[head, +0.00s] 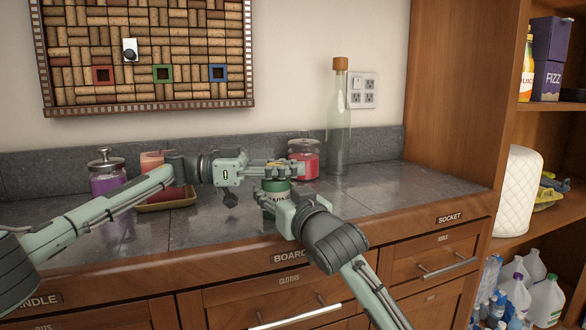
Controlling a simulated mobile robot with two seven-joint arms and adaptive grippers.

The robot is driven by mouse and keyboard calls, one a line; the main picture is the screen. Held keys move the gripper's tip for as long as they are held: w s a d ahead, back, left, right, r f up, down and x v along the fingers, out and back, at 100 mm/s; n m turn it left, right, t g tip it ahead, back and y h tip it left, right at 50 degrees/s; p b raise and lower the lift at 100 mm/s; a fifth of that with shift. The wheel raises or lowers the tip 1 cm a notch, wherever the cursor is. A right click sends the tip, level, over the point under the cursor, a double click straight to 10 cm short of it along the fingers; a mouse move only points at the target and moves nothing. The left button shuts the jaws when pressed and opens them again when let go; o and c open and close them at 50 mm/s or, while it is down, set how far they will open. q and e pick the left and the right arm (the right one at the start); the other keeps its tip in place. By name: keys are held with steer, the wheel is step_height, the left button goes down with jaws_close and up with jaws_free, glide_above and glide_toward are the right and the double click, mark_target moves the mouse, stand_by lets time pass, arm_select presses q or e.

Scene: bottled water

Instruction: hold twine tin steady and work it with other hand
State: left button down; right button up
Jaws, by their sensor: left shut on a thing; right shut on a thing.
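My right gripper (272,206) comes in from the front right and is shut on the lower body of the tin. The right gripper hides part of the tin's lower side and label. I cannot tell whether a separate lid is between the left fingers.
A jar with red contents (304,160) stands just behind the tin. A tall clear bottle (339,125) is behind to the right. A purple jar (107,175) and a tray (168,201) with a pinkish thing are at left. The counter (400,188) is clear at right.

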arm_select(q)
steer(key=c, duration=1.1)
jaws_free()
steer(key=shift+c, duration=0.2)
steer(key=shift+r, duration=0.1)
step_height(320, 180, up, 10)
